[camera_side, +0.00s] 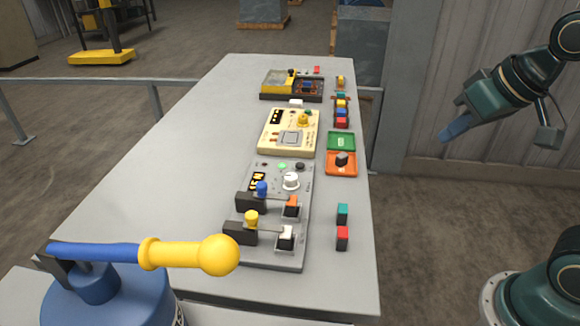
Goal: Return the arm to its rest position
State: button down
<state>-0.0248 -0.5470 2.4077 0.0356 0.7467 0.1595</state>
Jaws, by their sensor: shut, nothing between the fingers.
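My gripper (447,134) is at the right of the side view, at the end of my dark teal arm. Its blue fingers are together and point down to the left, with nothing held. It hangs in the air to the right of the grey table (165,170), apart from everything on it. The foot of my arm shows at the lower right, and part of the arm runs out of the frame.
On the table stand a grey panel (268,222) with switches and knobs, a cream box (276,150), a dark tray, green and orange trays, and several small coloured blocks. A blue stand with a yellow-knobbed lever (190,254) is at the front left. The table's left side is bare.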

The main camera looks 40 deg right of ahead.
jog(key=s+f+n, duration=0.1)
jog(key=s+n, duration=0.1)
jog(key=s, duration=0.4)
jog(key=shift+s+g, duration=0.3)
dwell(0.7)
